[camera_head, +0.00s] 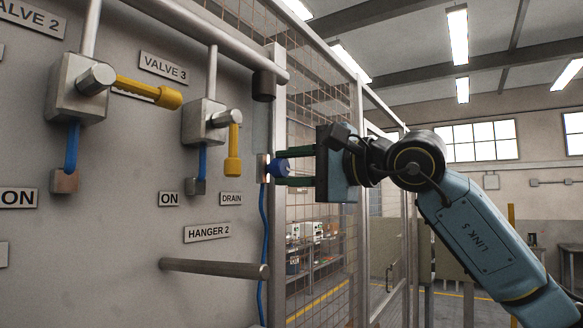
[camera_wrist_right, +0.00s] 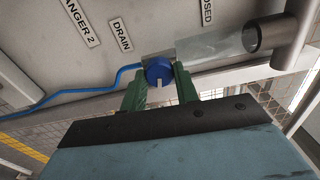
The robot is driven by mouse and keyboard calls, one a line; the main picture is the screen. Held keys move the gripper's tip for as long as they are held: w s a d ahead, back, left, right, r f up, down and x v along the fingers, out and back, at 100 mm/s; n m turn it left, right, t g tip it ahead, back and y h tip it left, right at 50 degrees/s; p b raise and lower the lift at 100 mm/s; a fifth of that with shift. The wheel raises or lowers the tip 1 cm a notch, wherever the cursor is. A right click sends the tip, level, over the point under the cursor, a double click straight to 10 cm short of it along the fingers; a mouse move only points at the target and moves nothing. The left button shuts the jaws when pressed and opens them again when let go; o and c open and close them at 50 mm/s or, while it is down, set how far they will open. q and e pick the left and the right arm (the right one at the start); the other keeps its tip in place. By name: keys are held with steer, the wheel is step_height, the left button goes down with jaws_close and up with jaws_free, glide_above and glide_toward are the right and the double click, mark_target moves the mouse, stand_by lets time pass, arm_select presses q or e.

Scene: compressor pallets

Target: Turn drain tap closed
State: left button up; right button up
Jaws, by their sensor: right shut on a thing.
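The drain tap is a round blue knob (camera_head: 281,168) at the right edge of the grey panel, beside the DRAIN label (camera_head: 231,199). In the right wrist view the knob (camera_wrist_right: 158,71) faces me, with a pale mark pointing down the picture, toward my gripper. My right gripper (camera_head: 283,166) has its green fingers on both sides of the knob and is shut on it; the fingers (camera_wrist_right: 160,78) also show in the wrist view. My left gripper is not in view.
Two valves with yellow handles (camera_head: 150,92) (camera_head: 233,150) sit on the panel at left. A metal hanger bar (camera_head: 215,268) sticks out below the HANGER 2 label. A blue hose (camera_head: 263,240) runs down from the tap. A mesh fence (camera_head: 325,235) stands behind my gripper.

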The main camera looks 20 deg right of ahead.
steer(key=shift+n, duration=1.5)
steer(key=o, duration=1)
steer(key=b+v, duration=0.4)
steer(key=v, duration=0.9)
steer(key=shift+s+d, duration=0.1)
steer(key=shift+s, duration=0.1)
